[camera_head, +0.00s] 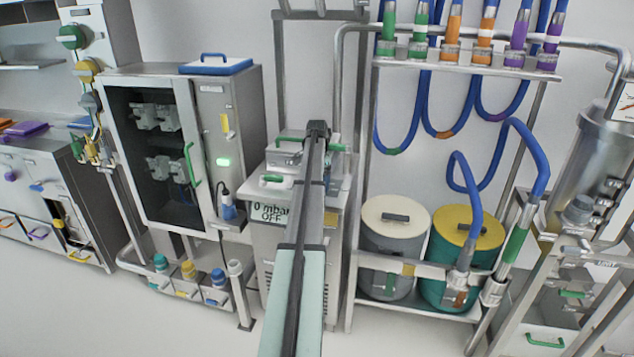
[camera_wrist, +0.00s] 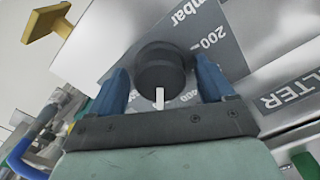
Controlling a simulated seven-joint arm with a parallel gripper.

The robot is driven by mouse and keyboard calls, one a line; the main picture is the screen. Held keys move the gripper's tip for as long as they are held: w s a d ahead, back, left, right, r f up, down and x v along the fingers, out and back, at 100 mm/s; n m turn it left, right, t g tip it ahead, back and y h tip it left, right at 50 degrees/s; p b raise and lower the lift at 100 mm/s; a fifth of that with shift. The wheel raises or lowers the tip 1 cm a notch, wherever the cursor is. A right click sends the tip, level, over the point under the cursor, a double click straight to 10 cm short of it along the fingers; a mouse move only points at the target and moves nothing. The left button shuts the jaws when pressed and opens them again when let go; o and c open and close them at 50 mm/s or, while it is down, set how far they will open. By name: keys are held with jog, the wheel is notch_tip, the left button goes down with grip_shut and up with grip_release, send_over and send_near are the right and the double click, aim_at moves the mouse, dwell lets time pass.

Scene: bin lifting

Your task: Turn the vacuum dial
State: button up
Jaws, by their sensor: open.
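The vacuum dial (camera_wrist: 158,78) is a dark round knob with a white pointer mark toward the bottom of the wrist view. It sits on a grey scale with "mbar", "200" and "400" printed on it. My gripper (camera_wrist: 160,68) is open, with one blue finger on each side of the dial; I cannot tell whether they touch it. In the head view my arm reaches over the metal vacuum unit (camera_head: 263,255), whose display (camera_head: 271,212) reads "0 mbar OFF". The dial and my fingertips are hidden there behind my arm.
A yellow knob (camera_wrist: 46,22) and a "FILTER" label (camera_wrist: 292,90) are near the dial. A cabinet (camera_head: 236,112) stands left of the unit. A rack (camera_head: 352,215) with blue hoses and two drums, white-lidded (camera_head: 393,240) and yellow-lidded (camera_head: 450,225), stands right.

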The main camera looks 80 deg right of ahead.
notch_tip(320, 180, up, 14)
dwell(0.6)
jog(key=shift+f, duration=0.15)
